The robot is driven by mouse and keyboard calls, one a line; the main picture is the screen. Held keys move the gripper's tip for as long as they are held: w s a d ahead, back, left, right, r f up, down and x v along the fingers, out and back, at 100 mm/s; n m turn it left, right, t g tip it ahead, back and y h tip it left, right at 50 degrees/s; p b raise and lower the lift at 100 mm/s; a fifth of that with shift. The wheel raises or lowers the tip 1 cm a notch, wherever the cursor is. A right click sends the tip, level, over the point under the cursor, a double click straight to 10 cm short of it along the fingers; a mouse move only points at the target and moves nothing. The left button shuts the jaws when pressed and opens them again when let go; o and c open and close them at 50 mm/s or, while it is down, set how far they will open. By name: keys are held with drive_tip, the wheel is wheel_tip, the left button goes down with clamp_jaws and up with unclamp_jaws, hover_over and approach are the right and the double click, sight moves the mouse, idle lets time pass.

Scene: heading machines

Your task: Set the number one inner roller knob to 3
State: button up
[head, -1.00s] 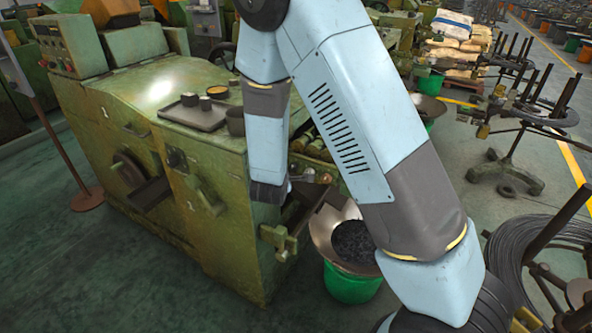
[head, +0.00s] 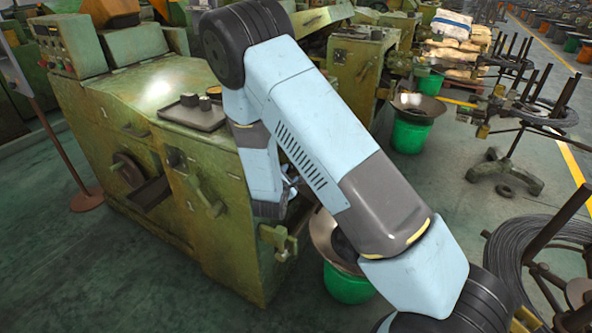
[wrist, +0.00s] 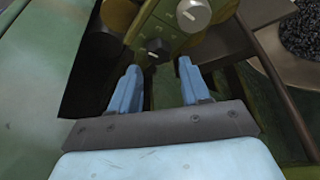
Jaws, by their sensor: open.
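My gripper (wrist: 159,65) is open and empty in the wrist view, its two blue fingers apart. A dark round knob (wrist: 154,47) with a pale mark sits on a green panel (wrist: 165,25), just beyond and between the fingertips. A larger light grey knob (wrist: 193,13) with a pointer mark sits above right of it. I cannot read any numbers, nor tell which one is the number one inner roller knob. The fingers appear apart from both knobs. In the head view my arm hides the knobs and most of the gripper beside the green machine (head: 235,255).
A tray (head: 190,117) with small cups lies on the machine top. A green bucket with a metal pan (head: 322,228) stands close by the machine's right side; the pan's dark contents also show in the wrist view (wrist: 302,30). A wire coil (head: 545,262) stands at the right.

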sight(292, 169)
drive_tip(key=shift+x, duration=3.1)
drive_tip(key=shift+c, duration=0.2)
